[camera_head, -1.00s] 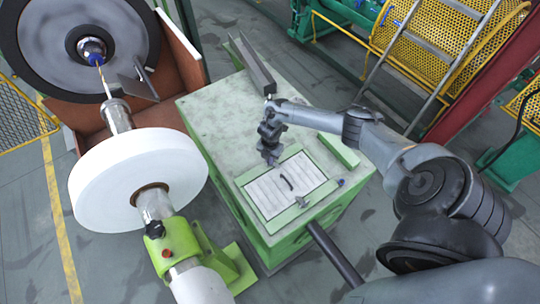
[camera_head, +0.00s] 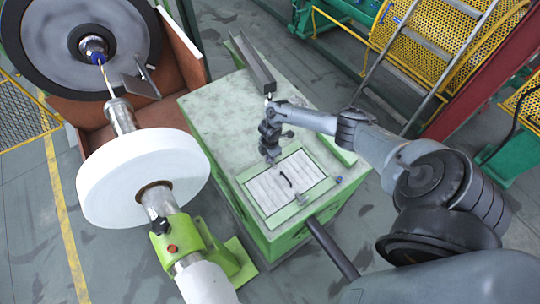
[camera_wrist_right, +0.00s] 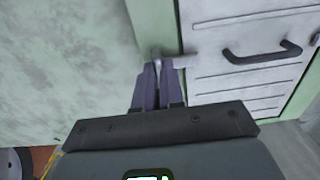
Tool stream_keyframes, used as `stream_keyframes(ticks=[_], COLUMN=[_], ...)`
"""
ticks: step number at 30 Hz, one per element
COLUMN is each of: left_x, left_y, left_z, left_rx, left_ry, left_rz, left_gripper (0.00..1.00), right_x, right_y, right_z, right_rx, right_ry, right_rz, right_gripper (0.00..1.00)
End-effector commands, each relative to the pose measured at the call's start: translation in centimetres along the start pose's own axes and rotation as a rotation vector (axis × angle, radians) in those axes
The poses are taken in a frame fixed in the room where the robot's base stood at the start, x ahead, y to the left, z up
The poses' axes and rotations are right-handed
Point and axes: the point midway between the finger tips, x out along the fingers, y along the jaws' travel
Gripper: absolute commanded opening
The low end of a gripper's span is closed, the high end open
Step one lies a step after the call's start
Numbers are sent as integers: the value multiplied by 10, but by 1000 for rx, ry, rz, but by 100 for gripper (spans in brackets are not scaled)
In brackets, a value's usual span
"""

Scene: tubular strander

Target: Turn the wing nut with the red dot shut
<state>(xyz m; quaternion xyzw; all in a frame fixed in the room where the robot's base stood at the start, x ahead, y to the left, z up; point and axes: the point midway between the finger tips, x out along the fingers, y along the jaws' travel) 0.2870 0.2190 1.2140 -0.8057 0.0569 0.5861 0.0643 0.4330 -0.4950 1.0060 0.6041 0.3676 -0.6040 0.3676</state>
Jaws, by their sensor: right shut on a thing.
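My right gripper (camera_head: 271,160) reaches down to the far left corner of a white slatted panel (camera_head: 305,172) on the green cabinet top. In the right wrist view its fingers (camera_wrist_right: 158,65) are shut on a small pale piece at the panel's edge, taken to be the wing nut; the fingers hide most of it. A short grey tab (camera_wrist_right: 182,62) reaches from there over the panel edge. No red dot can be made out on it. Another small grey fastener (camera_head: 301,199) sits at the panel's near edge, and a blue-tipped one (camera_head: 338,180) at the right corner. My left gripper is out of view.
The panel has a dark curved handle (camera_wrist_right: 262,52). A grey channel bar (camera_head: 252,64) lies at the cabinet's back. A large white spool (camera_head: 120,185) on a shaft stands to the left, and a yellow guard with a ladder (camera_head: 430,50) stands at the back right.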

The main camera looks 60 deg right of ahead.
Motion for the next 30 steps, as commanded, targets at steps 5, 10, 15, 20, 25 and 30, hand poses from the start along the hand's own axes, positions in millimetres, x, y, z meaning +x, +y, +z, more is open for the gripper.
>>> stream_keyframes(ticks=[5,10,15,20,25,30], left_x=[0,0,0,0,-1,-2], left_y=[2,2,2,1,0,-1], left_z=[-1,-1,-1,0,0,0], left_rx=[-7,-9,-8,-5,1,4], left_ry=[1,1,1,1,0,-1], left_rz=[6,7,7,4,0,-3], left_gripper=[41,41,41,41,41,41], right_x=[-1,-1,-1,0,-5,-24], right_y=[0,0,0,0,0,1], right_z=[0,0,0,0,0,1], right_rx=[2,2,1,0,0,-2], right_ry=[1,1,1,0,1,-1], right_rz=[0,0,0,0,0,2], right_gripper=[0,16,34,34,34,34])
